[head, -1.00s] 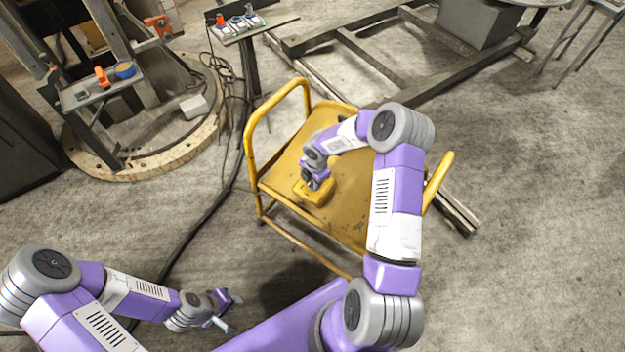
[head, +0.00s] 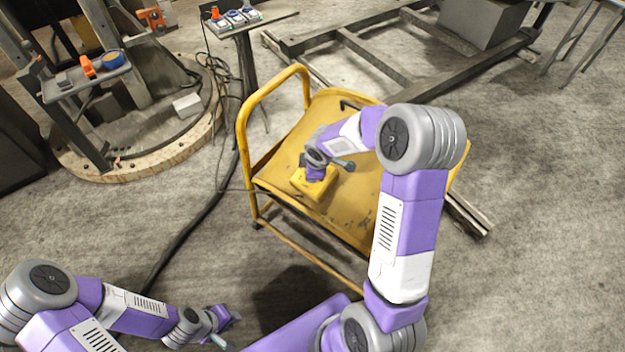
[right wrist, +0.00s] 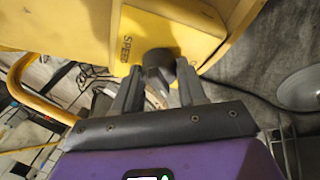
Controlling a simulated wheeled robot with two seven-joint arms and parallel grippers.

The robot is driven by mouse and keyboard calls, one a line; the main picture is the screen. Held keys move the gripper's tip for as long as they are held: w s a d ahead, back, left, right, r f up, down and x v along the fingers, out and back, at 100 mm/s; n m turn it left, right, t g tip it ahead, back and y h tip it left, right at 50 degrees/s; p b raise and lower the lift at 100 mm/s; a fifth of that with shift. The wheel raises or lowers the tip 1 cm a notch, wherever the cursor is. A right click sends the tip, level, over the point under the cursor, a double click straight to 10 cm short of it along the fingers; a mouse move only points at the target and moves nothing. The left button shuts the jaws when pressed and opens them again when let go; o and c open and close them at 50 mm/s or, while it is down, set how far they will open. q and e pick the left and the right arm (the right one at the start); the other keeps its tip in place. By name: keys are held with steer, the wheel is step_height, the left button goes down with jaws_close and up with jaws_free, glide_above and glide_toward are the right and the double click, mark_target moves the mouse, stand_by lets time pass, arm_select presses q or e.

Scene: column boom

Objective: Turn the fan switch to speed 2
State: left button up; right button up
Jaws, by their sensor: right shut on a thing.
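The fan switch is a yellow box (head: 322,187) on the yellow cart (head: 345,215) in the head view. In the right wrist view the box (right wrist: 185,30) carries the word SPEED, and a dark knob (right wrist: 157,58) stands out from its face. My right gripper (right wrist: 158,75) is shut on the knob, one finger on each side. The speed marks and the knob's pointer cannot be read. In the head view my right wrist is over the box and hides the knob. My left gripper (head: 226,320) is low at the left, away from the cart; its fingers are unclear.
The cart's raised handle (head: 245,125) stands left of the box. A black cable (head: 190,235) runs along the floor at the left. A stand with sockets (head: 235,22) and a metal frame (head: 390,65) are behind.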

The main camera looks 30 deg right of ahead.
steer(key=m+b, duration=0.2)
steer(key=b, duration=0.1)
steer(key=shift+a+f+m+t+h, duration=0.2)
steer(key=shift+f+m+t+h, duration=0.1)
steer(key=shift+m+h, duration=0.1)
steer(key=shift+r+m+b, duration=0.15)
steer(key=shift+m+b, duration=0.25)
steer(key=shift+b, duration=0.1)
steer(key=shift+s+r+m+h, duration=0.1)
steer(key=shift+m+h, duration=0.2)
steer(key=shift+m, duration=0.5)
arm_select(q)
steer(key=shift+f, duration=2.85)
arm_select(e)
steer(key=shift+m+t+h, duration=0.3)
steer(key=shift+m+h, duration=0.2)
steer(key=shift+m, duration=1)
steer(key=o, duration=1)
steer(key=shift+o, duration=0.2)
arm_select(q)
step_height(320, 180, up, 2)
steer(key=shift+r+p, duration=0.2)
steer(key=shift+p, duration=0.9)
arm_select(e)
steer(key=v, duration=0.7)
steer(key=shift+r, duration=0.2)
